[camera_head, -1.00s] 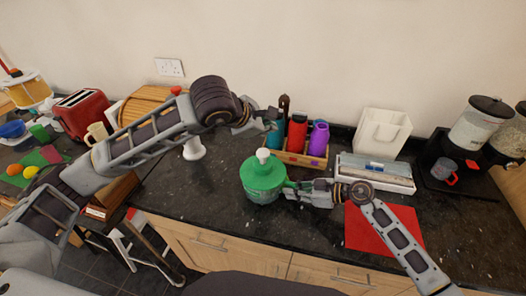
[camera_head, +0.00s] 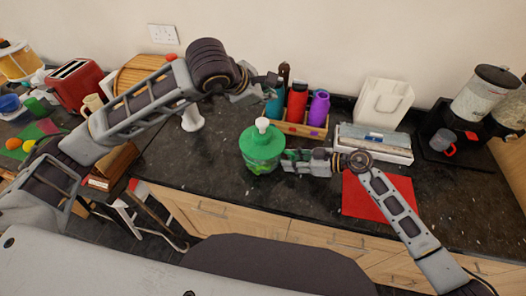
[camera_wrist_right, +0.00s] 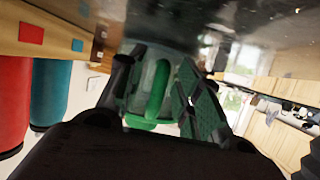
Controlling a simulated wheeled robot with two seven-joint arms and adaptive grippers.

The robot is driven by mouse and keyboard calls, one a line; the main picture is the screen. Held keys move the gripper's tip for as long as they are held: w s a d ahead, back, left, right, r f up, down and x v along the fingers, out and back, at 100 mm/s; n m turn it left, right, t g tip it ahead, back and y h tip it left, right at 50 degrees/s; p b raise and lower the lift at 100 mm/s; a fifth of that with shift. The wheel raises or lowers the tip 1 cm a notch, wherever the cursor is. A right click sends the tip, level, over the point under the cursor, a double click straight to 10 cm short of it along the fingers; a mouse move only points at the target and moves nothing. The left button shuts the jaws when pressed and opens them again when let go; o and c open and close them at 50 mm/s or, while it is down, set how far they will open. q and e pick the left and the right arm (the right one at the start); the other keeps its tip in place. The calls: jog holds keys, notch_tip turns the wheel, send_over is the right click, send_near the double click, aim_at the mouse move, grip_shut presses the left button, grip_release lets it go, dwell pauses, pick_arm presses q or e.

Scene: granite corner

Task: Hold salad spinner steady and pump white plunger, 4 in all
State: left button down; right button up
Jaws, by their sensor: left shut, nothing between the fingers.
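The salad spinner (camera_head: 262,158) stands on the dark counter, with a green lid and a clear lower bowl. Its white plunger (camera_head: 262,125) stands up from the middle of the lid. My left gripper (camera_head: 272,82) is shut and empty, above and behind the spinner near the bottles, apart from the plunger. My right gripper (camera_head: 287,158) is at the spinner's right side. In the right wrist view, its fingers are apart on either side of the spinner's green loop handle (camera_wrist_right: 158,95), with a gap visible beside it. The fingertips are partly hidden in the head view.
A wooden caddy with teal, red (camera_head: 297,101) and purple (camera_head: 319,108) bottles stands behind the spinner. A white-and-grey box (camera_head: 375,143) and red mat (camera_head: 376,196) lie to the right. A white object (camera_head: 192,118) stands left. Counter in front of the spinner is clear.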

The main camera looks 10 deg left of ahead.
jog(key=shift+d, duration=0.1)
dwell(0.3)
jog(key=shift+v, duration=5.9)
